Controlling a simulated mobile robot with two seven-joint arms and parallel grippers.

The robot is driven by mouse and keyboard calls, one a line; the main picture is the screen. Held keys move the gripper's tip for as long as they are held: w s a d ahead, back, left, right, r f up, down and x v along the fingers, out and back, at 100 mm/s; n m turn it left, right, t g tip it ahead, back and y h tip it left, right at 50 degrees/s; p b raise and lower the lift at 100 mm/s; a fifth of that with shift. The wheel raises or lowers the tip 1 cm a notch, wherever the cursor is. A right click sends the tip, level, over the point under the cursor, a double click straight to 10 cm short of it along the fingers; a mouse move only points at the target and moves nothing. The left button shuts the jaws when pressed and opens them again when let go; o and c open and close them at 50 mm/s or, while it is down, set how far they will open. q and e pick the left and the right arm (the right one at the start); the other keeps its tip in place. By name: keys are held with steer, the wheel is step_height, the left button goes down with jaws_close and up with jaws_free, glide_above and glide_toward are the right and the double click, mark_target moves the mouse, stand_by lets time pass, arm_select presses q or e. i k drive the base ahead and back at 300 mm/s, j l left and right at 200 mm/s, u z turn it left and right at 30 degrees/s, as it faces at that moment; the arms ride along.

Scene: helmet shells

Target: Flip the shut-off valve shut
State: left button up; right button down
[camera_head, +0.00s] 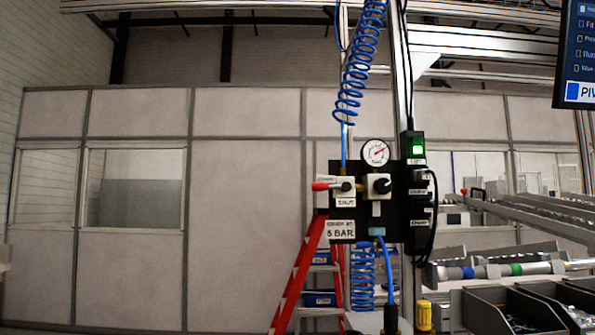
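The shut-off valve (344,187) is a pale block with a dark round hub, on the left side of a black panel (342,224). Its red lever (321,186) lies level and points left, out past the panel's edge. A white label reading "SHUT" (345,202) sits just below the valve. A second pale block with a black knob (379,186) is to its right, below a round pressure gauge (376,152). Neither of my grippers shows in the head view.
Coiled blue hoses hang above (361,75) and below the panel. A black socket strip (417,195) with a lit green switch is to the right. A red stepladder (302,270) stands behind. Grey bins (490,308) and rails fill the lower right. The left is open.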

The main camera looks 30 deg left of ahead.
mark_target(347, 186)
steer(key=k+j, duration=0.1)
steer(key=j, duration=0.5)
steer(key=k+j, duration=0.1)
steer(key=j, duration=1.05)
steer(key=k, duration=0.05)
